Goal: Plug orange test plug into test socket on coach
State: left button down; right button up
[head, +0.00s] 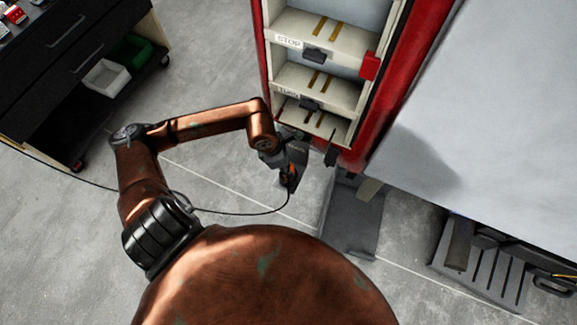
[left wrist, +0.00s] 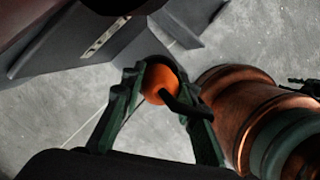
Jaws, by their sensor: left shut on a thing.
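My left gripper (head: 290,165) is below the doorway of the coach (head: 352,156). It is shut on the orange test plug (head: 291,173), of which only a small patch shows in the head view. In the left wrist view, the plug (left wrist: 158,82) shows as an orange round body between the dark green fingertips (left wrist: 160,90). A black cable (head: 285,207) leaves the plug, hangs in a curve and runs left.
The coach doorway has cream steps (head: 314,76) with labels and dark fittings. A grey step plate (head: 352,215) lies below it. A dark tool cart (head: 75,70) with white and green bins (head: 107,77) stands at upper left.

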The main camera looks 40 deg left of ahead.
pick_arm(q)
jog(key=shift+r, duration=0.2)
jog(key=shift+r+p, duration=0.5)
jog(key=shift+r, duration=0.15)
jog(key=shift+f+b, duration=0.4)
jog(key=shift+f, duration=0.2)
dwell(1.1)
jog(key=shift+r+p, duration=0.3)
jog(key=shift+r, duration=0.2)
jog(key=shift+r, duration=0.1)
jog(key=shift+f+b, duration=0.45)
jog(key=shift+f, duration=0.35)
dwell(0.7)
jog(key=c, duration=1.8)
grip_release()
